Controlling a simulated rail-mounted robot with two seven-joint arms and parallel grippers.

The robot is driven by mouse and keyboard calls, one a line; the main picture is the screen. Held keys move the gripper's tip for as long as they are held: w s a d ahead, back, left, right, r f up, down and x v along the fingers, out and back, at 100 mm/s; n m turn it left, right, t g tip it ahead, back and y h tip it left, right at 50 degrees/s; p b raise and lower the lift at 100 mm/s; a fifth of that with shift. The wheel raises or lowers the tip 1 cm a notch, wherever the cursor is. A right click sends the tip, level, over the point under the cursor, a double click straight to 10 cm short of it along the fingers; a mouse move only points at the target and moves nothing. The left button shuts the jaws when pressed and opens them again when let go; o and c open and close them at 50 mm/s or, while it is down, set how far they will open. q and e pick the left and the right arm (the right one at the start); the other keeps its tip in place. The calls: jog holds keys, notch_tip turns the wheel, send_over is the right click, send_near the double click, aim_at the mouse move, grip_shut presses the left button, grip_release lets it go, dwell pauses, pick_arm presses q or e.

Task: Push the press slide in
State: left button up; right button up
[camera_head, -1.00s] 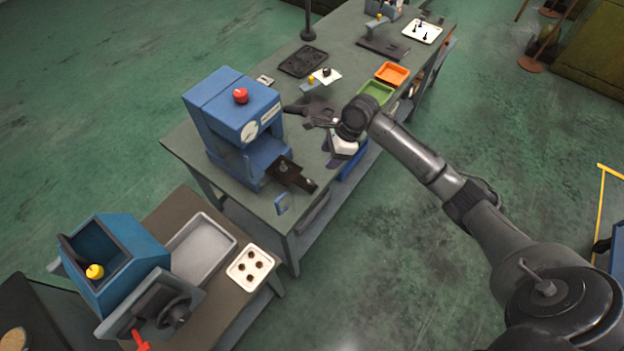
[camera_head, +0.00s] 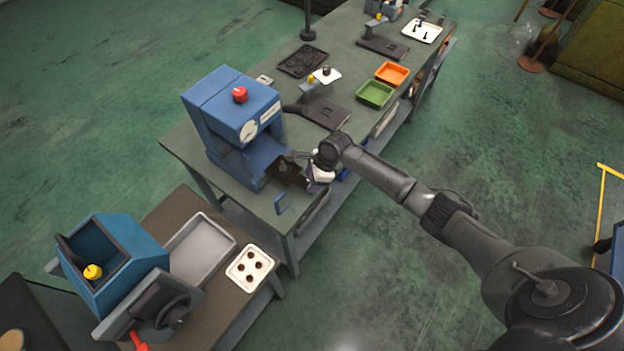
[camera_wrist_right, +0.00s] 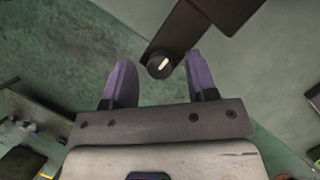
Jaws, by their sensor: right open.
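The blue press (camera_head: 232,120) stands on the grey-green bench, with a red button on top. Its dark press slide (camera_head: 286,172) sticks out of the front opening toward the right. My right gripper (camera_head: 314,185) is at the slide's outer end, which it partly hides. In the right wrist view, a black round knob (camera_wrist_right: 160,66) with a white mark sits on the end of a dark bar. The open purple fingers of my right gripper (camera_wrist_right: 161,78) are on either side of the knob, with gaps at both sides. My left gripper is not in view.
Beyond the press are a dark plate (camera_head: 325,112), a green tray (camera_head: 375,94) and an orange tray (camera_head: 392,73). A lower table with a grey tray (camera_head: 200,250) is in front.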

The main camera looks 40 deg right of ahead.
jog(key=shift+f, duration=0.1)
grip_shut()
dwell(0.5)
